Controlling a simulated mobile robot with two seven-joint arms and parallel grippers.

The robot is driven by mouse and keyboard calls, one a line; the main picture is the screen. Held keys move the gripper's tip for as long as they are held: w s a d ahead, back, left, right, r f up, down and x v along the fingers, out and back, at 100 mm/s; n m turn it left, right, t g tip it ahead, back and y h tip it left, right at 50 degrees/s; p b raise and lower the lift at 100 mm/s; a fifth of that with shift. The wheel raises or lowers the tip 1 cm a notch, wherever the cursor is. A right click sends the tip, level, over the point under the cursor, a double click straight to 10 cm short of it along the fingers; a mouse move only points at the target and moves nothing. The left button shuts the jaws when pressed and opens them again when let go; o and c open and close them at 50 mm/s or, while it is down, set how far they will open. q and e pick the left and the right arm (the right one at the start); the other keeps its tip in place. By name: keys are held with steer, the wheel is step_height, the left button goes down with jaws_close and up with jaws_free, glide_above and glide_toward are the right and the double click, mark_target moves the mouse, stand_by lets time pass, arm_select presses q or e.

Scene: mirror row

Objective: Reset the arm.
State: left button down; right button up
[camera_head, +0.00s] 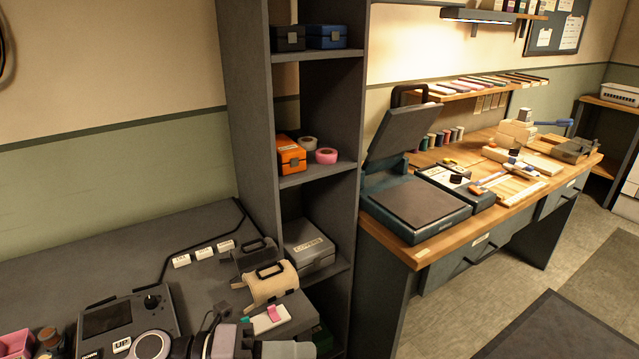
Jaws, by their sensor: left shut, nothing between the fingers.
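My left gripper (232,340) shows at the bottom edge, low over the dark grey bench at the left, and is only partly in view. It is shut and holds nothing. Its fingertips are hard to make out. My right gripper is not in view.
A control box (125,322) stands left of my gripper. A beige handled case (270,284) and a white card with pink and green pieces (268,319) lie close beyond it. A tall grey shelf (248,120) rises behind. A wooden workbench (432,247) with an open-lidded press (415,205) stands right.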

arm_select(q)
steer(key=w+a+f+n+t+y, duration=0.1)
steer(key=a+f+n+t+y, duration=0.25)
steer(key=n+t, duration=0.55)
steer(key=w+a+f+n+t+y, duration=0.15)
steer(key=a+n+t+y, duration=0.35)
steer(key=n, duration=0.8)
steer(key=s+a+f+n+g+y, duration=0.2)
steer(key=s+a+f+n+y, duration=0.1)
steer(key=f, duration=0.5)
steer(key=s+a+f+n+g+y, duration=0.3)
steer(key=s+a+f+n, duration=0.2)
steer(key=s+f+n, duration=0.3)
steer(key=shift+s+a+f+n+y, duration=0.15)
steer(key=shift+s+f+n+y, duration=0.25)
steer(key=shift+s, duration=0.5)
steer(key=shift+a, duration=0.1)
